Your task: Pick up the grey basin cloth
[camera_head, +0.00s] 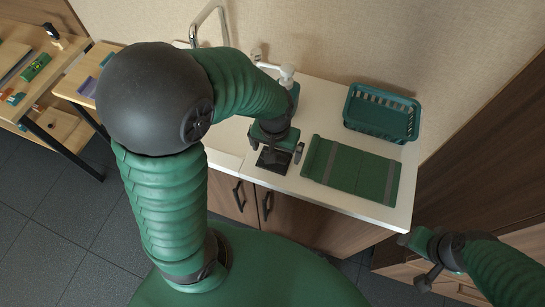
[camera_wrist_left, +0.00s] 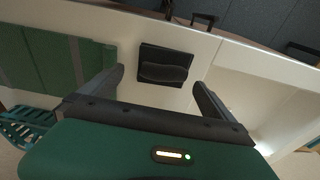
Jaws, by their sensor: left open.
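The basin cloth (camera_head: 273,160) looks like a dark grey, nearly black, folded square lying flat on the white counter near its front edge. In the left wrist view the cloth (camera_wrist_left: 165,67) has a raised roll across it. My left gripper (camera_head: 278,150) is open and empty, pointing down just over the cloth. In the left wrist view its two fingertips (camera_wrist_left: 158,77) stand apart on either side of the cloth, not closed on it. My right gripper (camera_head: 413,262) is at the lower right, beyond the counter's right end; whether its jaws are open is unclear.
A green mat with grey stripes (camera_head: 350,170) lies right of the cloth. A teal basket (camera_head: 382,114) stands behind it. A curved faucet (camera_head: 210,22) rises at the back left. Wooden shelves with small items (camera_head: 52,130) are at the far left. Cabinet handles (camera_head: 266,206) stick out below the counter.

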